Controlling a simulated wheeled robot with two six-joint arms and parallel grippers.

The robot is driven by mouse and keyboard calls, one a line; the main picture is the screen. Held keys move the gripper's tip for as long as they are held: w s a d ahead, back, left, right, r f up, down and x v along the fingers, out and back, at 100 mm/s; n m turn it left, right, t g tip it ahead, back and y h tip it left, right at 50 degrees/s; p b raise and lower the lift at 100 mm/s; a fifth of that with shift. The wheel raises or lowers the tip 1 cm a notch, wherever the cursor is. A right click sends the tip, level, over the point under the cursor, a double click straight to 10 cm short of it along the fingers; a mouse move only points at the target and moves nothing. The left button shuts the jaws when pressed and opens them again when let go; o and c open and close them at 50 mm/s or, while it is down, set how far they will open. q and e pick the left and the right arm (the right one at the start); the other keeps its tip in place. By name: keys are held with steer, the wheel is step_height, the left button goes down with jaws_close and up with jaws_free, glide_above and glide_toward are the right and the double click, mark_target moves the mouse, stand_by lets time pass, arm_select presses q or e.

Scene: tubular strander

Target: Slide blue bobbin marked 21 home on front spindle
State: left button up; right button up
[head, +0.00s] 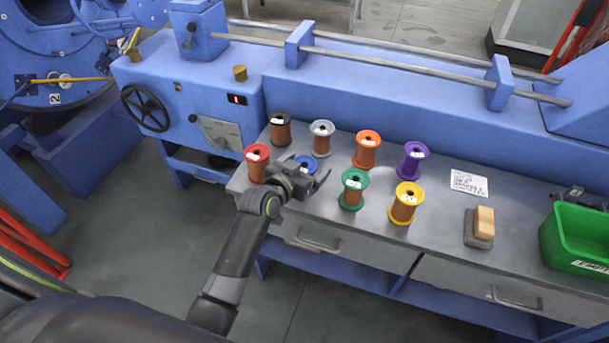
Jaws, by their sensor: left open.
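The blue bobbin (307,162) stands on the grey bench top, in the front part of a group of bobbins. Its blue upper flange with a white label shows; its lower part is hidden behind my left gripper, and I cannot read the number. My left gripper (318,179) is open, with its fingers at the near side of the blue bobbin. I cannot tell whether they touch it. The blue strander (60,40) is at the upper left, with a yellow bar across it and a plate marked 2. I cannot make out which part is the front spindle. My right gripper is not in view.
Red (257,160), black (280,129), grey (321,138), orange (367,148), purple (412,160), green (352,188) and yellow (405,203) bobbins stand close around. A paper sheet (469,183), a block (481,226) and a green bin (575,240) are further right.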

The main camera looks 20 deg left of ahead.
arm_select(q)
steer(key=shift+w+d+f, duration=0.1)
steer(key=shift+w+f, duration=0.15)
steer(key=shift+w, duration=0.35)
steer(key=c, duration=1.5)
steer(key=shift+r, duration=0.1)
